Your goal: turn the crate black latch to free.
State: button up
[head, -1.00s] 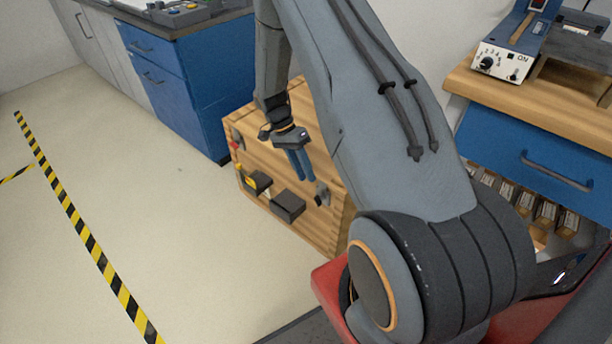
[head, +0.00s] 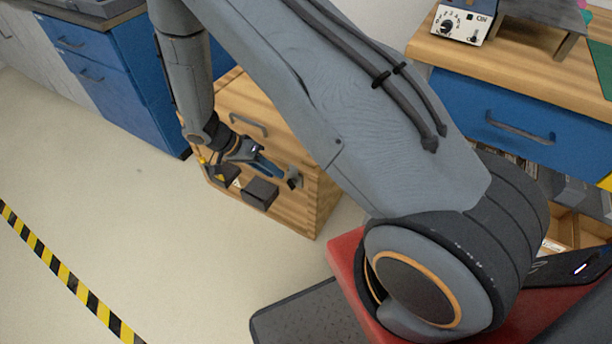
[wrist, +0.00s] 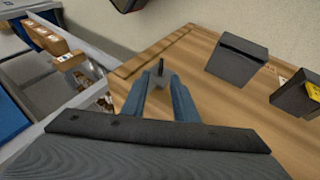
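The wooden crate (head: 275,205) stands on the floor, its front face turned toward me. A small dark latch (head: 294,179) sits near the right edge of that face; it also shows in the wrist view (wrist: 160,68). My gripper (head: 268,166) is in front of the face, its blue fingers pointing right toward the latch. In the wrist view my gripper (wrist: 160,84) is open, and the latch appears between and just beyond the fingertips. I cannot tell whether either finger touches it. Part of the crate is hidden by my arm.
Two black boxes stick out of the crate face, one nearer (head: 260,192) and one farther (head: 226,174). A handle (head: 249,124) is on the crate. A blue cabinet (head: 120,90) stands behind, a wooden-topped bench (head: 520,75) at right. The floor at left is clear.

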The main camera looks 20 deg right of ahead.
aim_at(287, 182)
jog(key=x, duration=0.7)
jog(key=shift+f, duration=0.4)
grip_shut()
jog(key=shift+d, duration=0.4)
jog(key=shift+a, duration=0.2)
